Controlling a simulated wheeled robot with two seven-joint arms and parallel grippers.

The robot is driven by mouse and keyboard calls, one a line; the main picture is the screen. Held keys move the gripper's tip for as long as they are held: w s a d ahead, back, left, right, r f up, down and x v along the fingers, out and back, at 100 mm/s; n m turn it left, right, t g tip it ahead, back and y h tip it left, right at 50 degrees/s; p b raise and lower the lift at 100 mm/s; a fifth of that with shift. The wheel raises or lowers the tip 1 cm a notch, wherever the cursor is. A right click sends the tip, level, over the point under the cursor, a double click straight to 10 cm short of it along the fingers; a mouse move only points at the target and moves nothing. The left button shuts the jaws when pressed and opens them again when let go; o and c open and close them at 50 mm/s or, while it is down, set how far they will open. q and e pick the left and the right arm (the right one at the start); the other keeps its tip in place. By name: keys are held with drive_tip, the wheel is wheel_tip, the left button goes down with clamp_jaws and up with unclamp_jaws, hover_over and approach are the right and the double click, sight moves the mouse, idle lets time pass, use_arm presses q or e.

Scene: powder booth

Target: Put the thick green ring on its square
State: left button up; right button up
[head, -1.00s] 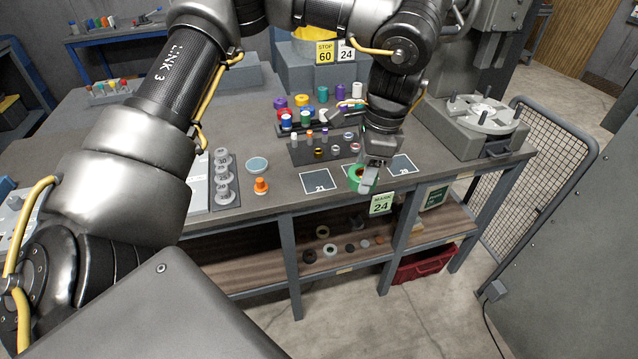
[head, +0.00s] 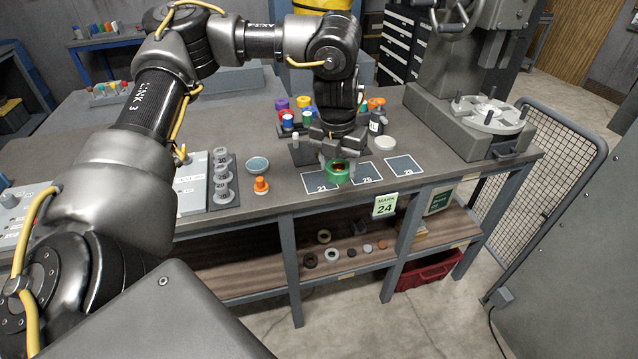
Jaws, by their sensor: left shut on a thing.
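The thick green ring (head: 338,176) is held in my left gripper (head: 338,158), whose fingers point down over the bench's front part. The ring overlaps the right part of the square marked 21 (head: 314,187) and reaches the left edge of the middle square (head: 367,173), which seems to read 25. Whether the ring touches the bench or hangs just above it, I cannot tell. A third square (head: 404,165) lies bare to the right; its number is too small to read surely. My right gripper is not in view.
A green-and-white sign with 24 (head: 384,206) hangs at the bench's front edge. Coloured spools (head: 283,104) stand behind my gripper. A white disc (head: 385,143) and an orange cone-shaped piece (head: 261,185) are nearby. A grey machine (head: 480,120) stands at right.

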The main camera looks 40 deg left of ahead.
use_arm(q)
drive_tip(key=shift+a+f+m, duration=0.1)
drive_tip(key=shift+a+m, duration=0.05)
drive_tip(key=shift+m, duration=0.25)
drive_tip(key=w+a+f, duration=0.2)
drive_tip(key=a+f, duration=0.1)
drive_tip(key=w+a+f+p, duration=0.1)
drive_tip(key=w+a+f, duration=0.1)
drive_tip(key=a+f, duration=0.1)
drive_tip(key=w+a+f+p, duration=0.1)
drive_tip(key=w+a+f, duration=0.1)
drive_tip(key=a, duration=0.3)
drive_tip(key=shift+w+f, duration=0.4)
drive_tip(key=shift+w, duration=0.15)
drive_tip(key=shift+w+a+f, duration=0.15)
drive_tip(key=shift+a+f, duration=0.1)
drive_tip(key=shift+f, duration=0.1)
drive_tip(key=shift+a+f+p, duration=0.15)
drive_tip(key=shift+f+p, duration=0.2)
drive_tip(key=shift+p, duration=0.1)
wheel_tip(320, 180, down, 2)
drive_tip(key=shift+w+f+p, duration=0.1)
drive_tip(key=shift+p, duration=0.45)
drive_tip(key=shift+f, duration=0.25)
